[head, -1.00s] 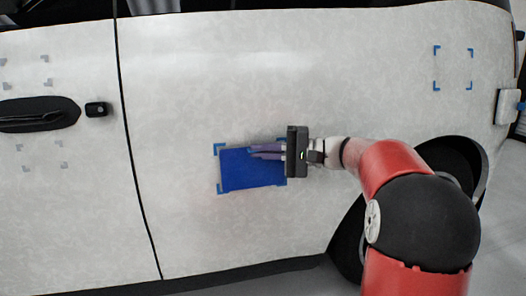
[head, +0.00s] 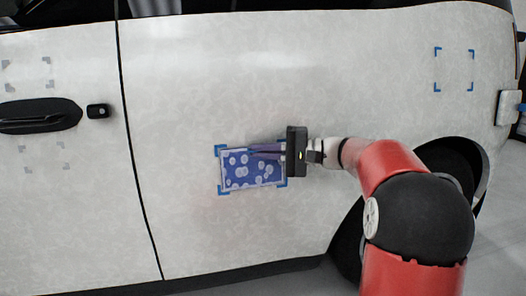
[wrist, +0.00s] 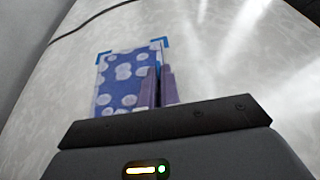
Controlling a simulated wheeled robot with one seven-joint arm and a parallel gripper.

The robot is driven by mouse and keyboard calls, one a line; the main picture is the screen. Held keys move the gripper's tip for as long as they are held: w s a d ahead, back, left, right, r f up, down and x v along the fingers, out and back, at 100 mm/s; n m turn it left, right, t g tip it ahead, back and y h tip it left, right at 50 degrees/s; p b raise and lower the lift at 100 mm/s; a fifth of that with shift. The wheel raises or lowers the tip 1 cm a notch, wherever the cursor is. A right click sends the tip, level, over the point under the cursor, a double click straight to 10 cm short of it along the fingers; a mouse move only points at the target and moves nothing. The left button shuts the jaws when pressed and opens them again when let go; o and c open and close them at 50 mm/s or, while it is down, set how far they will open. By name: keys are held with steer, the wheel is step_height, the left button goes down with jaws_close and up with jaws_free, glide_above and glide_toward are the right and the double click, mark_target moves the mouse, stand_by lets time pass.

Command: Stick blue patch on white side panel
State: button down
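The blue patch (head: 237,174) lies on the white side panel (head: 200,100), inside a set of blue corner marks (head: 220,189). It looks nearly lined up with the marks, and pale round blisters cover its face. The patch also shows in the wrist view (wrist: 122,82), blistered and left of my fingers. My gripper (head: 252,150) comes in from the right, with its purple fingers across the patch's upper right part. The fingers look close together in both views. They hide part of the patch, and I cannot tell whether they touch it. In the wrist view the fingers (wrist: 164,84) point away toward the panel.
A second set of blue corner marks (head: 454,68), empty, is at the upper right of the panel. Grey corner marks (head: 45,158) and a black door handle (head: 40,115) are at the left. A wheel (head: 455,165) is at lower right. The panel around the patch is bare.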

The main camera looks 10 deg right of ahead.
steer(key=c, duration=1.5)
jaws_free()
steer(key=shift+c, duration=0.2)
steer(key=shift+d, duration=0.1)
steer(key=v, duration=0.7)
steer(key=s+a+f+n+g+h+p, duration=0.1)
steer(key=s+a+f+g+h+p, duration=0.2)
steer(key=s+a, duration=0.35)
steer(key=s+a+f+g+h+p, duration=0.1)
steer(key=s+a+h+p, duration=0.2)
steer(key=s+a+h, duration=0.35)
steer(key=s+d+f+n+t+h+p, duration=0.1)
steer(key=s+d+f+n+h+p, duration=0.1)
steer(key=s, duration=0.5)
steer(key=s+d+f+n+t+h+p, duration=0.2)
steer(key=s+d+h, duration=0.2)
steer(key=s, duration=0.3)
steer(key=shift+s+h, duration=0.25)
steer(key=shift+h, duration=0.3)
